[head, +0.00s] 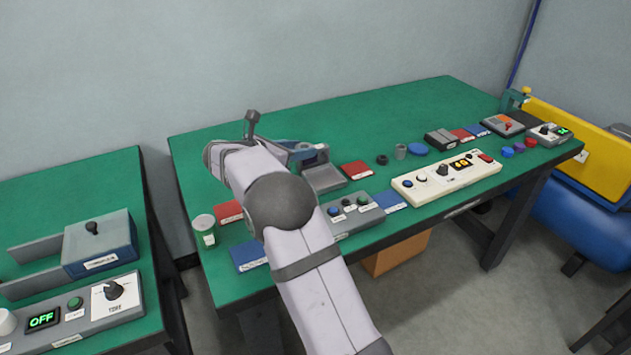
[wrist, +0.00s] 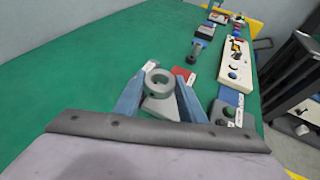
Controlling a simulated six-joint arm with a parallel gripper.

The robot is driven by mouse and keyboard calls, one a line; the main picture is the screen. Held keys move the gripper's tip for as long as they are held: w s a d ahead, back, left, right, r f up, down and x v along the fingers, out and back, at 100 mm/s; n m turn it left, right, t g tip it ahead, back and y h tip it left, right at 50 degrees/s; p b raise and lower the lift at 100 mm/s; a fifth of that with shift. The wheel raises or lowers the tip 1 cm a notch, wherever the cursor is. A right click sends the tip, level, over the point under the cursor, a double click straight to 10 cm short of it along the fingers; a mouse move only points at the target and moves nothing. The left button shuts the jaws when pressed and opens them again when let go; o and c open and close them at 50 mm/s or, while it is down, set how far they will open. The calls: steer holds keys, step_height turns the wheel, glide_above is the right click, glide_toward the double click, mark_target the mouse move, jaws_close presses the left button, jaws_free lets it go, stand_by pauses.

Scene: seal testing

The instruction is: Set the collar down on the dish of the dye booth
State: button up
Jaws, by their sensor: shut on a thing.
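In the wrist view, my gripper (wrist: 160,84) has its two blue fingers shut on a grey collar (wrist: 156,77), a thick ring with a round hole. A grey, flat-topped unit shows below and behind the collar; in the head view this looks like the open grey tray (head: 322,180) near the table's front left. My gripper (head: 314,153) is beside and above that tray, partly hidden by my arm. I cannot tell whether the collar touches anything below it. The labels are too small to read, so I cannot say for certain which unit is the dye booth or its dish.
A black ring (head: 382,160), grey cup (head: 401,151), blue disc (head: 418,149) and white control panel (head: 447,177) stand further right. The table's back is clear.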

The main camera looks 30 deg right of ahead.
steer(key=s+d+b, duration=0.2)
steer(key=d, duration=0.4)
steer(key=shift+w+a+f+b, duration=0.15)
steer(key=shift+f+b, duration=0.15)
steer(key=shift+f, duration=2)
steer(key=shift+w+a+f+b, duration=0.15)
steer(key=shift+f+b, duration=0.1)
steer(key=shift+f, duration=2.05)
steer(key=shift+f, duration=0.15)
steer(key=o, duration=0.9)
steer(key=shift+o, duration=0.2)
steer(key=shift+r, duration=0.2)
steer(key=v, duration=1.2)
steer(key=shift+s+f, duration=0.1)
steer(key=shift+f, duration=0.05)
